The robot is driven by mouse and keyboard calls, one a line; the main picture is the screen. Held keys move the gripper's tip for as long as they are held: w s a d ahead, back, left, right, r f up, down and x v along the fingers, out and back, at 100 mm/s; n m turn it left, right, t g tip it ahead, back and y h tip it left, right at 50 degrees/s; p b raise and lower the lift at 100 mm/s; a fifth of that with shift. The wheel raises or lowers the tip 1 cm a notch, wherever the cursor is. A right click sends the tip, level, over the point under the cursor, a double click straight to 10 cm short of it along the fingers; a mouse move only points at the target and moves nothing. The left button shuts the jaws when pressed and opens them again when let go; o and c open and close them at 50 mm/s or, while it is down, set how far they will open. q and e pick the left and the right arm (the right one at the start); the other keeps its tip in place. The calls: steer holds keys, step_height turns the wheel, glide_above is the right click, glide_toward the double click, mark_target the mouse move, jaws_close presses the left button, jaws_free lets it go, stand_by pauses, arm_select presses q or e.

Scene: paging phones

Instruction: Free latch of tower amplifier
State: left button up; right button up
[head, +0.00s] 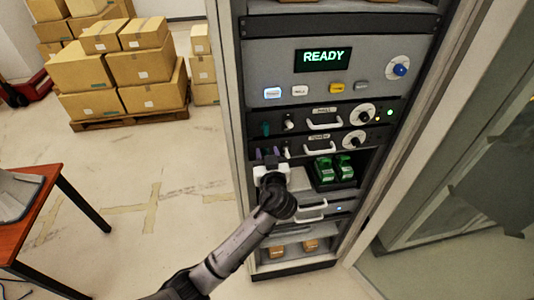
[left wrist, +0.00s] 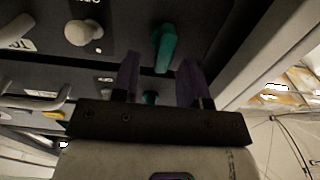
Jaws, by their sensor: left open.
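The tower amplifier (head: 305,148) is the lower of two dark drawer-like units in the rack, with a white handle, a white knob and a dial. Its teal latch (left wrist: 165,45) is at its left end. The wrist view appears upside down. My left gripper (head: 267,153) is open at this latch. In the left wrist view its two purple fingers (left wrist: 158,62) lie on either side of the latch, with gaps visible; contact cannot be told. The gripper largely hides this latch in the head view. My right gripper is not in view.
The upper unit has a similar teal latch (head: 265,128). Above it is a panel with a READY display (head: 323,59) and several buttons. Green devices (head: 334,169) sit on a shelf below. Stacked boxes (head: 140,65) and a table (head: 60,190) stand left; floor between is clear.

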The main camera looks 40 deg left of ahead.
arm_select(q)
steer(key=shift+c, duration=0.2)
jaws_close()
stand_by(0.3)
